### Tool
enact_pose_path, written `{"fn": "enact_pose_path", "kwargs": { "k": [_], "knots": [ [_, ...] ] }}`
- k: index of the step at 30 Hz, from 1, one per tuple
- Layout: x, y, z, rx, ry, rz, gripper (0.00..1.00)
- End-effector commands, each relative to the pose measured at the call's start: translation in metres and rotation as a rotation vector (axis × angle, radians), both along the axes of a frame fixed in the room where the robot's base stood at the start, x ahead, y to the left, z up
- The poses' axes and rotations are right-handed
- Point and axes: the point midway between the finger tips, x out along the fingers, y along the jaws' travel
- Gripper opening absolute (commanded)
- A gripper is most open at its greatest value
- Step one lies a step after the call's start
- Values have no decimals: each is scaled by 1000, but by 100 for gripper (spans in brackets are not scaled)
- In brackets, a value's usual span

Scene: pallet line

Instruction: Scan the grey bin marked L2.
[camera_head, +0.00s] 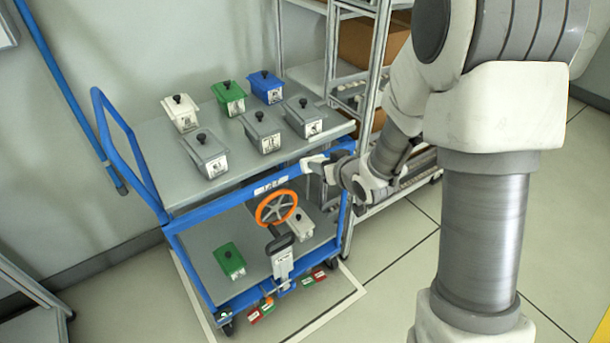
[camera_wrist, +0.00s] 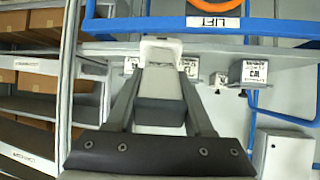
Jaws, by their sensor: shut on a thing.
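Three grey bins with black knobs stand on the cart's upper shelf: front left (camera_head: 206,155), middle (camera_head: 262,132) and right (camera_head: 304,118). Their labels are too small to read in the head view, so I cannot tell which is L2. My gripper (camera_head: 314,166) is at the shelf's right front edge, apart from the bins. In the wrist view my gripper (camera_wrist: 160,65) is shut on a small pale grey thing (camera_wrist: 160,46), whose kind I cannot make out. Beyond it, inverted, a grey bin (camera_wrist: 250,72) has a label that seems to read W2.
A white bin (camera_head: 180,113), green bin (camera_head: 229,97) and blue bin (camera_head: 266,86) share the shelf. An orange wheel (camera_head: 276,207) sits below the cart's blue front rail (camera_head: 230,199). The lower shelf holds a green bin (camera_head: 229,260) and a pale bin (camera_head: 300,222). Racking stands behind right.

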Motion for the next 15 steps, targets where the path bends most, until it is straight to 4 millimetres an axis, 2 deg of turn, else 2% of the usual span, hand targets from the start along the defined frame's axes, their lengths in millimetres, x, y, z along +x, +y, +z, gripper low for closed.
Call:
{"fn": "enact_pose_path", "kwargs": {
  "k": [1,6,10,15],
  "knots": [
    [1,8,-5,20,-54,30,0],
    [0,32,16,82,-182,116,0],
    [-4,42,27,112,-232,158,0],
    [-2,48,32,126,-250,175,0]
  ]
}}
